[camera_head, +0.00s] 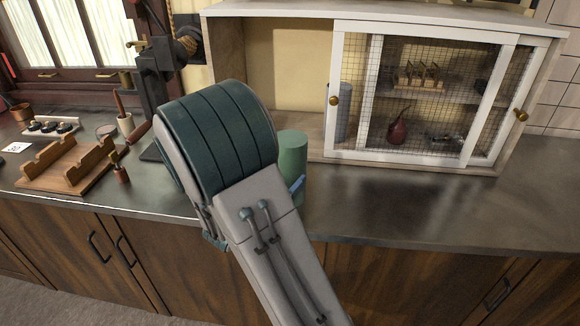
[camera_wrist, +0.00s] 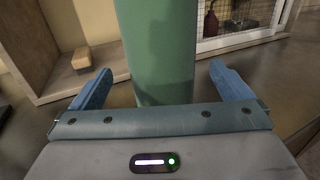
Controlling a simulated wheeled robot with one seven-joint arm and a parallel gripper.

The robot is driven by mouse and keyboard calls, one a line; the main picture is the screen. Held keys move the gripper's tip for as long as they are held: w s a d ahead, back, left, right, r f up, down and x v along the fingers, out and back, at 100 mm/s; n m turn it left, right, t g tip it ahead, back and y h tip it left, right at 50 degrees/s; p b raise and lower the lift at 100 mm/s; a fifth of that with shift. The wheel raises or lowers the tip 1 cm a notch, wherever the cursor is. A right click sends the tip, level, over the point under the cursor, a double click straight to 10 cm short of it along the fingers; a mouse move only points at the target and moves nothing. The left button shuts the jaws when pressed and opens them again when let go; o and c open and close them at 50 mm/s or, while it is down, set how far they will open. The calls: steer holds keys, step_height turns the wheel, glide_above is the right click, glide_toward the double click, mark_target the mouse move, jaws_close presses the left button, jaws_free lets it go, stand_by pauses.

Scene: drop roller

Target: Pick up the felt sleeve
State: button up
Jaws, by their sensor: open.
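A plain green upright cylinder (camera_head: 292,158), which I take to be the felt sleeve, stands on the counter in front of the cabinet. My arm partly covers it in the head view. In the wrist view the green cylinder (camera_wrist: 155,50) rises between the two blue fingers of my gripper (camera_wrist: 160,72). The fingers are apart, with a gap visible on each side of it. In the head view most of my gripper is hidden behind my arm; one blue finger shows at the cylinder's right side.
A cabinet (camera_head: 430,165) with mesh sliding doors stands behind; a grey-blue cylinder (camera_head: 343,120) and a dark red bottle (camera_head: 397,130) are inside. A wooden block (camera_wrist: 82,60) lies in its open left part. A wooden rack (camera_head: 65,170) is at left. The counter's right side (camera_head: 430,210) is clear.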

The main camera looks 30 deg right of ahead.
steer(key=shift+p+x, duration=0.4)
steer(key=shift+x, duration=2.65)
steer(key=shift+s+f, duration=0.1)
steer(key=c, duration=1.1)
steer(key=shift+c, duration=0.6)
